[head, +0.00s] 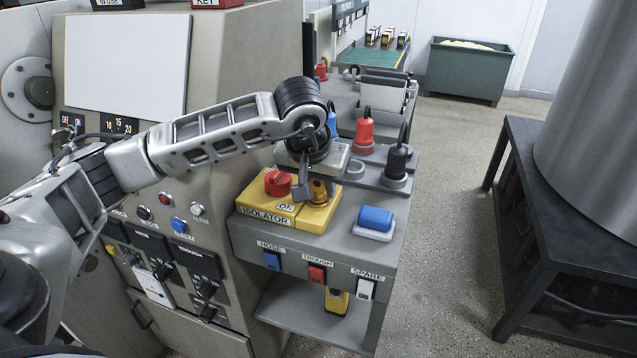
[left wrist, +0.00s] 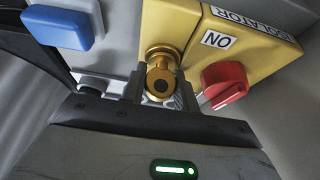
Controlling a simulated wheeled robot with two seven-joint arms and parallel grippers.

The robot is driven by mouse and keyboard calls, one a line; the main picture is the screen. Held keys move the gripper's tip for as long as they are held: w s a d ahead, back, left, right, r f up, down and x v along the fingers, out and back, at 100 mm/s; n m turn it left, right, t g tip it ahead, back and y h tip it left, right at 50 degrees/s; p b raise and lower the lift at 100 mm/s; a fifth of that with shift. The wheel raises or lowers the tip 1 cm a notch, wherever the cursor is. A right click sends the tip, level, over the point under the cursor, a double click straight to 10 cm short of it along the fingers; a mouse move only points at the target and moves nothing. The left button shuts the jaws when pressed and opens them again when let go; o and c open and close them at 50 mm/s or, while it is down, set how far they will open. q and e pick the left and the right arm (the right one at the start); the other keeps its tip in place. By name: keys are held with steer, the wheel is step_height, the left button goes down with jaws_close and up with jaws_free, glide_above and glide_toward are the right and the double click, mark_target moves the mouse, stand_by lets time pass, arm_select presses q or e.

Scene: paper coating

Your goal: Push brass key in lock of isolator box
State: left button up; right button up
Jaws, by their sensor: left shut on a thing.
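The yellow isolator box (head: 262,212) sits on the grey bench, with an ISOLATOR label and a red rotary knob (head: 278,183) beside an ON label. The box also shows in the left wrist view (left wrist: 170,28). The brass key (left wrist: 160,85) is at the brass lock (left wrist: 160,54) on the box; how deep it sits cannot be told. My left gripper (head: 309,187) is over the lock side of the box, pointing down, shut on the brass key. The gripper partly hides the lock in the head view. My right gripper is not in view.
A blue block on a pale base (head: 374,220) stands right of the box. Red (head: 364,135) and black (head: 397,162) plugs stand behind it. HOSE, TROUGH and SPARE switches line the bench front. A dark table (head: 545,170) stands right, across open floor.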

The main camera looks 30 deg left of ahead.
arm_select(q)
steer(key=o, duration=1)
steer(key=shift+o, duration=0.2)
steer(key=shift+s+d+r, duration=0.1)
steer(key=shift+s+r, duration=0.1)
steer(key=shift+r, duration=0.4)
steer(key=v, duration=1.4)
steer(key=shift+s+r, duration=0.2)
steer(key=shift+r, duration=0.1)
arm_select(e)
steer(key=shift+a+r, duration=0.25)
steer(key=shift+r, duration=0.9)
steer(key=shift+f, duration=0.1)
